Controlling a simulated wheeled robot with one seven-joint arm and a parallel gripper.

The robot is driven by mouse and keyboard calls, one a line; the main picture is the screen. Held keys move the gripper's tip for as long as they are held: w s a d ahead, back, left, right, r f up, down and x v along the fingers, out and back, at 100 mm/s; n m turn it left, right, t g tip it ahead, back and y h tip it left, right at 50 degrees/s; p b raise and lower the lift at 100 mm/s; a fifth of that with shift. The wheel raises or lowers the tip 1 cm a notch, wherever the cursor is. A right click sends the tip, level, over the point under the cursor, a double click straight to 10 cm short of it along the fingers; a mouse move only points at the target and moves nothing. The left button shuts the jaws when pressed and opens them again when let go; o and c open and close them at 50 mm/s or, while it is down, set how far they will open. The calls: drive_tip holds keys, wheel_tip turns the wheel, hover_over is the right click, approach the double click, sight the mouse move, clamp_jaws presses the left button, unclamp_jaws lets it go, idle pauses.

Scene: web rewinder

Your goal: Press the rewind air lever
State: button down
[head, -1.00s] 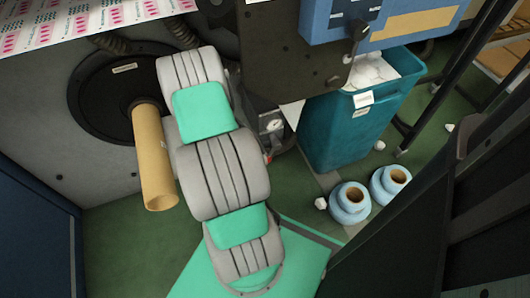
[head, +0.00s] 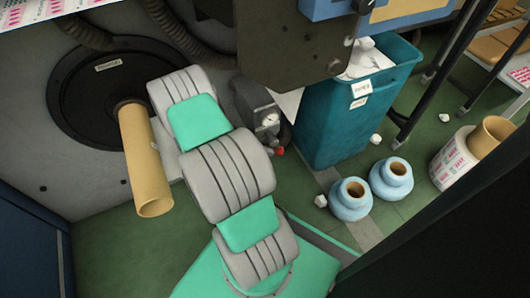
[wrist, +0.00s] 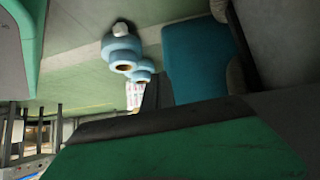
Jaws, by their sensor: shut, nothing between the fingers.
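The air unit (head: 268,122) is a small grey body with a round dial gauge, low on the machine just right of my arm in the head view. A small red tip (head: 280,152) sticks out at its lower right, apparently the air lever's end. My arm comes up from the bottom of the head view and hides the area left of the unit. My gripper's fingers are hidden behind the arm there, and I cannot make them out in the wrist view. Neither the lever nor the gauge can be made out in the wrist view.
A teal bin (head: 335,118) of white scrap stands right of the air unit; its side also shows in the wrist view (wrist: 195,65). Two blue rolls (head: 350,200) and a printed roll (head: 458,160) stand on the floor. A tan core tube (head: 146,165) projects left of my arm.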

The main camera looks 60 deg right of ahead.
drive_tip(key=shift+s+d, duration=0.15)
drive_tip(key=shift+d, duration=0.1)
idle(0.4)
drive_tip(key=p+v, duration=0.3)
drive_tip(key=v, duration=0.4)
drive_tip(key=shift+a+r, duration=0.2)
drive_tip(key=shift+a, duration=0.1)
